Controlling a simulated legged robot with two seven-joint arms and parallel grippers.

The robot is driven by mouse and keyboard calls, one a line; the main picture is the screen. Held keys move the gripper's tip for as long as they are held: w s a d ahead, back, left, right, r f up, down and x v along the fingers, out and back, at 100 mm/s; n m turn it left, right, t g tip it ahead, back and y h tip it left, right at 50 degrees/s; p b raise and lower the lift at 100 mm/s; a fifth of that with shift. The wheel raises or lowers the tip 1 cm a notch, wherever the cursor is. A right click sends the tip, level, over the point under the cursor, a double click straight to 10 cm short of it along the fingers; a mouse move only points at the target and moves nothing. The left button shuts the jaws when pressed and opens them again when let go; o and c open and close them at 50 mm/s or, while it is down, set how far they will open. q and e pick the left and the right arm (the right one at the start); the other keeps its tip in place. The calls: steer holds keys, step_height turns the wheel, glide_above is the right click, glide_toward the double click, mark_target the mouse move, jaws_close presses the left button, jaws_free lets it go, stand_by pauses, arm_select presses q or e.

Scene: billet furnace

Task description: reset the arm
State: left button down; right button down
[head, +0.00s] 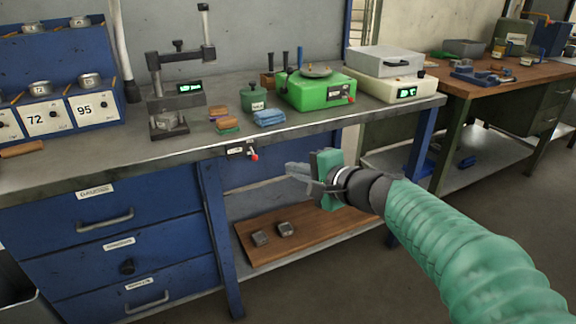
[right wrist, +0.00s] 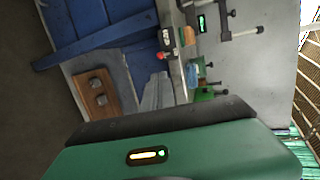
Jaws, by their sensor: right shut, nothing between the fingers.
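My right arm (head: 450,240) comes in from the lower right of the head view in a green ribbed sleeve. My right gripper (head: 300,173) is shut and empty, held in the air in front of the bench's front edge. Its fingers point left. In the right wrist view the grey fingers (right wrist: 157,92) show beyond the green gripper body (right wrist: 170,155), with nothing between them. My left gripper is in neither view.
The grey workbench (head: 110,155) carries a green device (head: 316,90), a test stand (head: 178,90), a blue cloth (head: 269,117) and a grey-lidded device (head: 385,75). Blue drawers (head: 110,240) are at left. A wooden board (head: 310,232) with two metal blocks lies on the lower shelf.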

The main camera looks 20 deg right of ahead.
stand_by(0.4)
steer(key=s+a+f+n+g+h, duration=0.15)
steer(key=s+f+n+g, duration=0.3)
steer(key=s+f, duration=0.5)
steer(key=s+a+f+n+g+h, duration=0.1)
steer(key=s+a+f+n+g, duration=0.35)
steer(key=f, duration=0.75)
steer(key=s+a+f+n+g+h, duration=0.1)
steer(key=s+f+n+g, duration=0.2)
steer(key=s+f+n, duration=0.55)
step_height(320, 180, up, 34)
steer(key=m+p, duration=0.1)
steer(key=p, duration=3.5)
steer(key=shift+p, duration=0.4)
steer(key=shift+d+m, duration=0.1)
steer(key=shift+m, duration=0.15)
